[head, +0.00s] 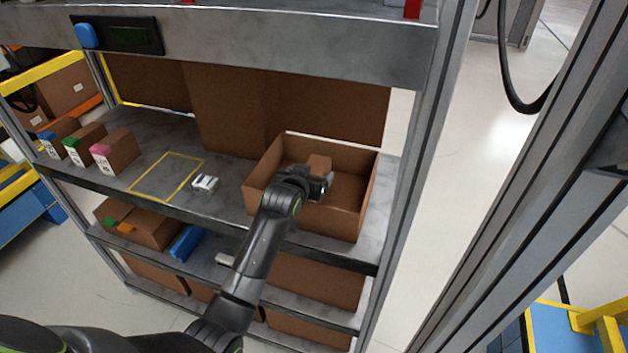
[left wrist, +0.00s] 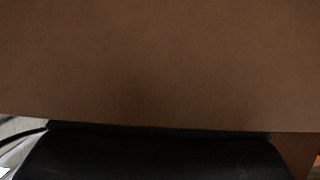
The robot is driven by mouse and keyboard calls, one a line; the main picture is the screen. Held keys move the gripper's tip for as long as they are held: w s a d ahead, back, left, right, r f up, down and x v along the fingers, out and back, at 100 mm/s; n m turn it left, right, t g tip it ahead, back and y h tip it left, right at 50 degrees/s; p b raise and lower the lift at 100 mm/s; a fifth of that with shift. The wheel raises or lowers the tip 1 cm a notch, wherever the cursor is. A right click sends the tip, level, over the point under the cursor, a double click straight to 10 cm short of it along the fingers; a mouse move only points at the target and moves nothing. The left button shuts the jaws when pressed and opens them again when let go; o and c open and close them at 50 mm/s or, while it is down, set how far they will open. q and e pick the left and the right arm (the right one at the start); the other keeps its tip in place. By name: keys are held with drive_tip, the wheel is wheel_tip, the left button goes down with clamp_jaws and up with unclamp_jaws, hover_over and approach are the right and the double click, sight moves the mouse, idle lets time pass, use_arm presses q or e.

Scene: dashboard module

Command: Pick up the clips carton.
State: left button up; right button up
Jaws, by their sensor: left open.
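My left gripper (head: 322,186) is open and reaches into a large open brown box (head: 262,170) on the middle shelf. A small brown carton (head: 319,163) shows in that box, just behind the gripper; the gripper hides part of it, and I cannot tell whether they touch. In the left wrist view a plain brown cardboard surface (left wrist: 160,65) fills most of the picture, very close. Three small cartons stand at the shelf's left, with a blue (head: 58,137), a green (head: 84,144) and a pink marking (head: 115,152). Their labels are too small to read, so I cannot tell which carton is the clips one.
A yellow taped outline (head: 167,177) on the shelf is empty. A small white object (head: 205,182) lies between it and the open box. The grey upper shelf (head: 300,45) overhangs, and a metal post (head: 425,150) stands at the right. Lower shelves hold more boxes.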

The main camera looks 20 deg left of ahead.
sight(321, 166)
use_arm(q)
drive_tip(key=shift+x, duration=1.1)
drive_tip(key=shift+c, duration=0.4)
drive_tip(key=c, duration=1.2)
drive_tip(key=shift+c, duration=0.4)
